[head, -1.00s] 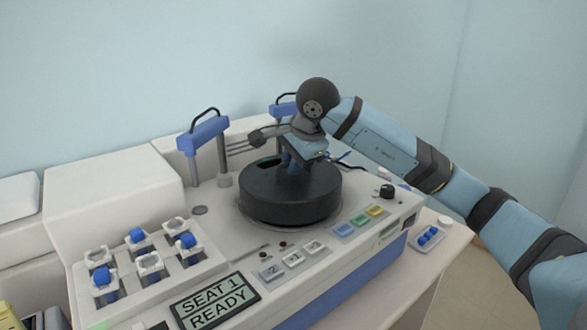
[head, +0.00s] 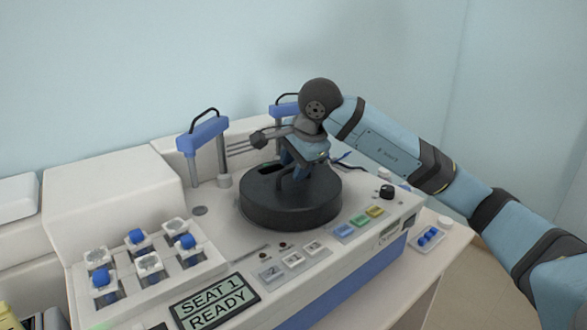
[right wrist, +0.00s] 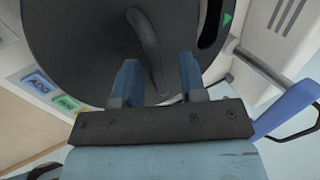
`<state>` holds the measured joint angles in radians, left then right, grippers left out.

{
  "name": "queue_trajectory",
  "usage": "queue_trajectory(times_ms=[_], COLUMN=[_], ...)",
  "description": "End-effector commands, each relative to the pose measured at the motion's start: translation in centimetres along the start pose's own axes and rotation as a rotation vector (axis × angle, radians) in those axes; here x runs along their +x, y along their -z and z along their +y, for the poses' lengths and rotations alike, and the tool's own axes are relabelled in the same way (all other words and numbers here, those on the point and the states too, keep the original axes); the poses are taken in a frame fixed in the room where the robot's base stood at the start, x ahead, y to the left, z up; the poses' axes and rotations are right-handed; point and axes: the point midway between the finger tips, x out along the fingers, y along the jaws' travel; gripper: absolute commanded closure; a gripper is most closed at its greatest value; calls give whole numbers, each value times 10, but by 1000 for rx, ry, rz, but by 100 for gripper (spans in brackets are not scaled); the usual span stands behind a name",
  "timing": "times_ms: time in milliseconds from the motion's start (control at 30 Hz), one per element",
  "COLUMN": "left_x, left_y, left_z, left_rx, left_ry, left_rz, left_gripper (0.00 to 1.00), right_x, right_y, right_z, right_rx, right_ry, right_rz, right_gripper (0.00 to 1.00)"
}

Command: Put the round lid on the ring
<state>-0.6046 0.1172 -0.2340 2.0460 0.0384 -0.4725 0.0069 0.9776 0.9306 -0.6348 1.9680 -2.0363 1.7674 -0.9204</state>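The round lid (right wrist: 85,40) is a dark disc with a curved handle (right wrist: 148,50) across its top. In the head view it shows as the top of the black round drum (head: 265,188) on the machine. The ring under it cannot be told apart from the drum. The lid looks level. My right gripper (head: 294,172) is over the drum, pointing down. In the right wrist view its two blue fingers (right wrist: 160,80) stand apart on either side of the handle, with gaps showing. My left gripper is not in view.
A sample rack (head: 150,265) with blue-capped items stands at the left of the machine. Blue posts with black handles (head: 203,135) rise behind the drum. A screen (head: 215,300) reads "SEAT 1 READY". A small tray (head: 428,238) with blue pieces lies at the right.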

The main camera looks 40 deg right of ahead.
Motion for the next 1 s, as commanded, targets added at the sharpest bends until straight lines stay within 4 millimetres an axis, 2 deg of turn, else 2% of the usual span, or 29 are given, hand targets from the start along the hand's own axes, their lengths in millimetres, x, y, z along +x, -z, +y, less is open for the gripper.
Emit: queue_trajectory(times_ms=[300, 500, 667, 1000], left_x=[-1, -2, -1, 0], left_y=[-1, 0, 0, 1], left_z=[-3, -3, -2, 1], left_rx=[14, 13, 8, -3], left_ry=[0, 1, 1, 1], left_rz=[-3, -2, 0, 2], left_gripper=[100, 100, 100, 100], right_x=[-69, -98, -105, -105], right_y=[0, 0, 0, 0], right_z=[-1, -1, 0, 0], right_rx=[0, 1, 1, 1], right_ry=[4, 3, 0, 0], right_rz=[0, 0, 0, 0], right_gripper=[62, 62, 62, 62])
